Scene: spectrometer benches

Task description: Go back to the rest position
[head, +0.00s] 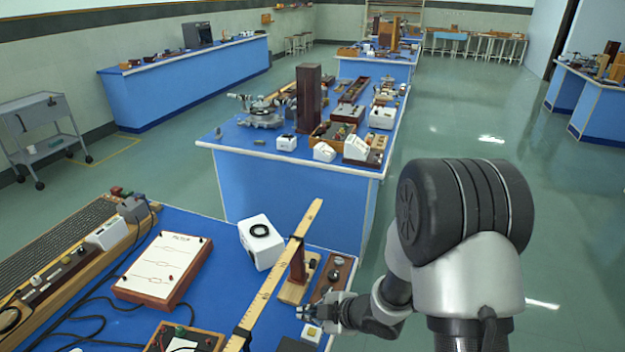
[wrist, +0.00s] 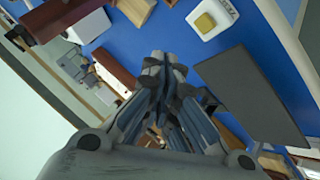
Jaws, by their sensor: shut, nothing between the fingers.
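My gripper (head: 318,312) is at the right edge of the near blue bench in the head view, at the end of my arm reaching in from the right. In the wrist view my gripper (wrist: 163,62) has its fingers together, with nothing seen between them. It is close to a wooden stand (head: 296,280) and a brown wooden block (head: 334,275). Whether it touches anything there I cannot tell.
On the near bench a long wooden ruler (head: 276,272) slants up beside a white box (head: 260,243). A white-topped board (head: 165,265) lies further left. A second blue bench (head: 290,185) stands behind. The floor (head: 560,250) at right is clear.

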